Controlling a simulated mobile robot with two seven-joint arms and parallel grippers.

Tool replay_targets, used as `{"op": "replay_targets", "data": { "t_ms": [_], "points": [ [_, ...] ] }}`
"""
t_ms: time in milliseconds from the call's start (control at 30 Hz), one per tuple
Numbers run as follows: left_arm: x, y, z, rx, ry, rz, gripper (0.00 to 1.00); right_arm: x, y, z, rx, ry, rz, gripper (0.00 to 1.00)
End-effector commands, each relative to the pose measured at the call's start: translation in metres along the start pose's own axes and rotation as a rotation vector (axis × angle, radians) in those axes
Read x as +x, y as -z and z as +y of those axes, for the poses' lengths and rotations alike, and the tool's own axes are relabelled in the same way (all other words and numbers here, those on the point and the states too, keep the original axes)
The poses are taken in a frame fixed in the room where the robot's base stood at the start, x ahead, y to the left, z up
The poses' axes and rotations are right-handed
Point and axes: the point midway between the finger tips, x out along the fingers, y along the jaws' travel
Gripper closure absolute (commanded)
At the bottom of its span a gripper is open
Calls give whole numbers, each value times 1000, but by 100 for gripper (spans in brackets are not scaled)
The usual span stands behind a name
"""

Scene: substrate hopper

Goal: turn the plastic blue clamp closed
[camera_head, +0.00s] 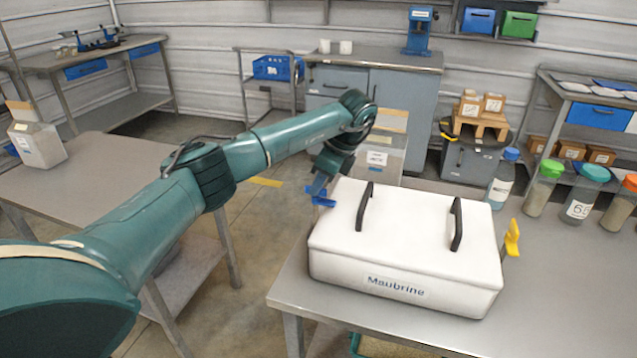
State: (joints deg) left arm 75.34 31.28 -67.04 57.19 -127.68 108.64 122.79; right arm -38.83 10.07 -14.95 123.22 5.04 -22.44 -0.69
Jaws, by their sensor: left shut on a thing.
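The blue clamp (314,196) is at the left side of a white lidded box (400,286) labelled "Maubrine", near its back left corner. My left arm reaches in from the left, and its gripper (320,188) points down and is shut on the blue clamp. The fingers hide part of the clamp, and its exact angle is too small to tell. My right gripper is not in view.
The box has two black handles (456,224) on its lid and a yellow clamp (511,238) at its right side. It stands on a grey table (560,300). Several capped bottles, one with a blue cap (502,180), stand at the table's back right.

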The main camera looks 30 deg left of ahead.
Motion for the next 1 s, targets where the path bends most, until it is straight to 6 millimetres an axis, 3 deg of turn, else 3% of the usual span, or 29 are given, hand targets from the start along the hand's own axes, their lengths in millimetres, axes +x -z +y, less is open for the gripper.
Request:
{"op": "replay_targets", "data": {
  "t_ms": [233,300,533,833,1000],
  "points": [
    [0,-1,0,-4,-1,0,100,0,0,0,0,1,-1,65],
    [0,-1,0,-3,-1,0,89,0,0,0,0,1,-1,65],
    [0,0,0,-2,0,1,71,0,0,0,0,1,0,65],
    [-4,0,0,-1,2,1,71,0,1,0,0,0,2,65],
    [-30,0,-1,0,5,3,71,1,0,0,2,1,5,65]
  ]
}}
